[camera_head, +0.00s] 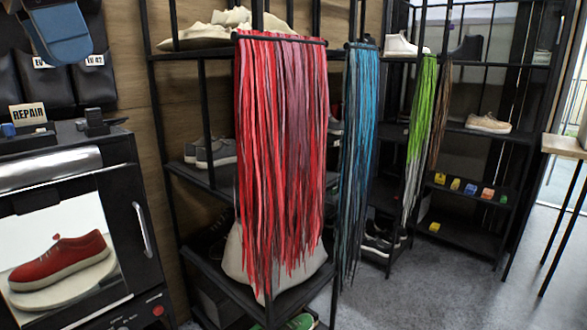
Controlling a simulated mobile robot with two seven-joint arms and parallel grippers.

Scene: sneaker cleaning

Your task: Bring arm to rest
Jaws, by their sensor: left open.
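I cannot make out either of my grippers or arms in the head view. No fingers show near the shelves, the cabinet or the floor. A red sneaker (62,262) with a pale sole sits on a round light plate (62,290) inside the open front of a black cabinet (130,185) at the left. No gripper touches it.
A black shelf rack (157,130) holds shoes and a light sack (232,258). Hanging red laces (282,150), blue laces (358,150) and green-white laces (418,130) cover parts of the racks. A table (565,145) stands at right. Grey floor (440,290) is clear at lower right.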

